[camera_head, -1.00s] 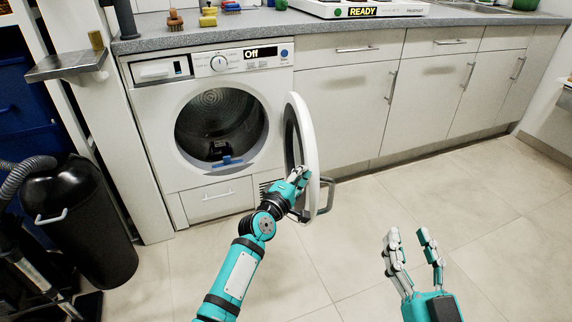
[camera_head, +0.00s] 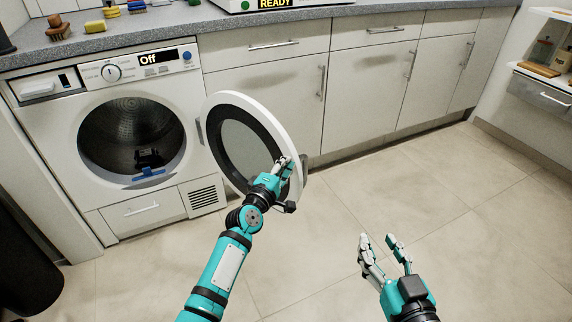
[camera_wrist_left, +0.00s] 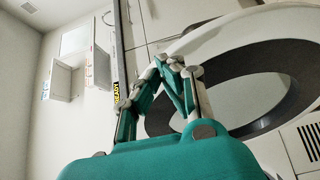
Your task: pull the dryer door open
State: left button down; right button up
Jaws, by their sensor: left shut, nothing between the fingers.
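The dryer (camera_head: 110,160) is a white machine at the left of the head view, with its round drum opening uncovered. Its round door (camera_head: 236,100), a white ring with a dark inner ring and a grey window, stands swung wide open to the right. My left gripper (camera_head: 284,164) is shut at the door's right rim, with nothing seen between its fingers. In the left wrist view the left gripper (camera_wrist_left: 172,68) overlaps the door's white rim (camera_wrist_left: 230,35); contact is unclear. My right gripper (camera_head: 378,242) is open and empty above the floor.
White cabinets (camera_head: 370,90) with bar handles run right of the dryer under a grey counter (camera_head: 190,20). A black bin (camera_head: 22,265) stands at the lower left. A shelf unit (camera_head: 545,85) is at the far right. The tiled floor (camera_head: 440,210) in front is clear.

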jog(key=shift+w+d, duration=0.2)
dwell(0.4)
